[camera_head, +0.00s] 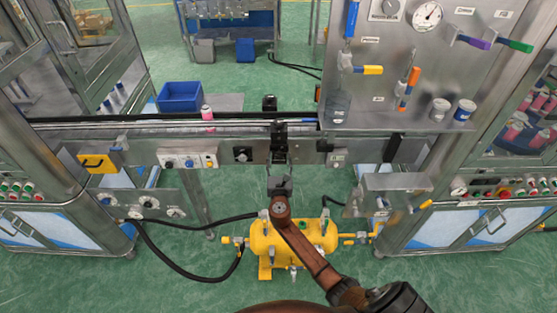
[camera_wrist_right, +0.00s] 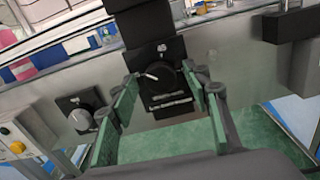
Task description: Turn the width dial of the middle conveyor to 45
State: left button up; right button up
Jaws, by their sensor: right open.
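The middle conveyor (camera_head: 215,145) runs across the head view as a steel rail with a front panel. In the right wrist view, a black dial (camera_wrist_right: 160,74) with a white pointer sits on a black box on this panel. The pointer aims to the left and slightly up; the scale is too small to read. My right gripper (camera_head: 280,165) is in front of the panel, below the black box. In the wrist view its green-padded fingers (camera_wrist_right: 165,118) are spread wide, with the dial beyond them and nothing between the pads. My left gripper is out of view.
A second knob (camera_head: 243,154) is on the panel just left; it also shows in the wrist view (camera_wrist_right: 81,119). A switch box (camera_head: 187,160) is further left. A pink can (camera_head: 207,114) stands on the conveyor. A yellow tank (camera_head: 290,238) is below my arm.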

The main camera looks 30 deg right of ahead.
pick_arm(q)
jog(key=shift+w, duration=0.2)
pick_arm(e)
jog(key=shift+a, duration=0.1)
jog(key=c, duration=1.2)
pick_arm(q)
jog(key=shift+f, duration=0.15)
pick_arm(e)
jog(key=shift+o, duration=0.2)
jog(key=m+b, duration=0.2)
jog(key=m, duration=0.2)
jog(key=shift+f, duration=0.15)
jog(key=m+b, duration=0.2)
jog(key=m, duration=0.1)
jog(key=shift+m, duration=0.3)
jog(key=m+b, duration=0.2)
jog(key=m, duration=0.2)
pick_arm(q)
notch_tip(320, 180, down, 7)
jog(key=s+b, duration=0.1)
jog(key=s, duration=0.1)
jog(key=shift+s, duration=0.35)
pick_arm(e)
jog(key=shift+m, duration=1.1)
